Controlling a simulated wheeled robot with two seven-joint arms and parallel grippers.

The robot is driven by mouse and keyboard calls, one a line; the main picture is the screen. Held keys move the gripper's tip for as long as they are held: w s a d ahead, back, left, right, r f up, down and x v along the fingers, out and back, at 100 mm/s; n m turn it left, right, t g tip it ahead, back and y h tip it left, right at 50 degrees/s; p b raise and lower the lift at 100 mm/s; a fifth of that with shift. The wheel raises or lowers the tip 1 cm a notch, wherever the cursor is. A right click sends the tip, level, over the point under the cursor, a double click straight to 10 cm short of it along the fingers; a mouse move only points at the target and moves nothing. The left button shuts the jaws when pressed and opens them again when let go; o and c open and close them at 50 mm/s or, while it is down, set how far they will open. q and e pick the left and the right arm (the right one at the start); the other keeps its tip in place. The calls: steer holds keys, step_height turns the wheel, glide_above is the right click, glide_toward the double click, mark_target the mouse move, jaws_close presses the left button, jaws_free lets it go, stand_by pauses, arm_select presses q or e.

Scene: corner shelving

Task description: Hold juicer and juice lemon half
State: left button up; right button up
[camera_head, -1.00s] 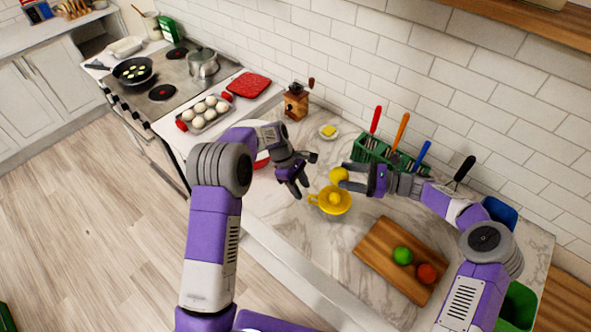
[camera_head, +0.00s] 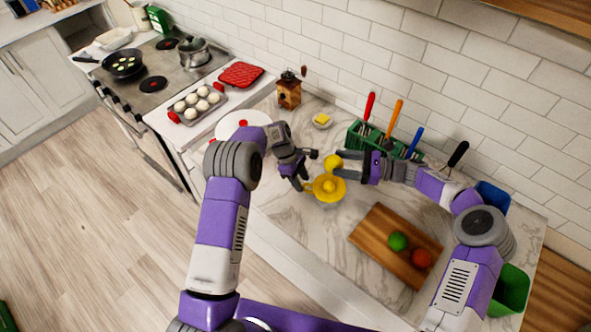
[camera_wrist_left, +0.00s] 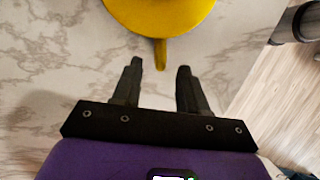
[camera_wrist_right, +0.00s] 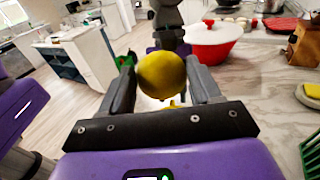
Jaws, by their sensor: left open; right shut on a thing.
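The yellow juicer (camera_head: 328,188) stands on the marble counter, its handle pointing towards my left gripper. In the left wrist view the juicer (camera_wrist_left: 160,14) is at the top, and its handle comes down just ahead of the fingertips. My right gripper (camera_head: 344,166) is shut on the yellow lemon half (camera_head: 332,162), held above and behind the juicer. The lemon half (camera_wrist_right: 162,76) sits between the right fingers in the right wrist view.
A wooden board (camera_head: 372,243) with a green and a red fruit lies in front right. A green utensil rack (camera_head: 372,139) stands behind my right gripper.

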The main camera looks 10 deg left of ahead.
arm_select(q)
steer(key=shift+x, duration=1)
jaws_close()
steer(key=shift+c, duration=0.4)
jaws_free()
jaws_close()
stand_by(0.5)
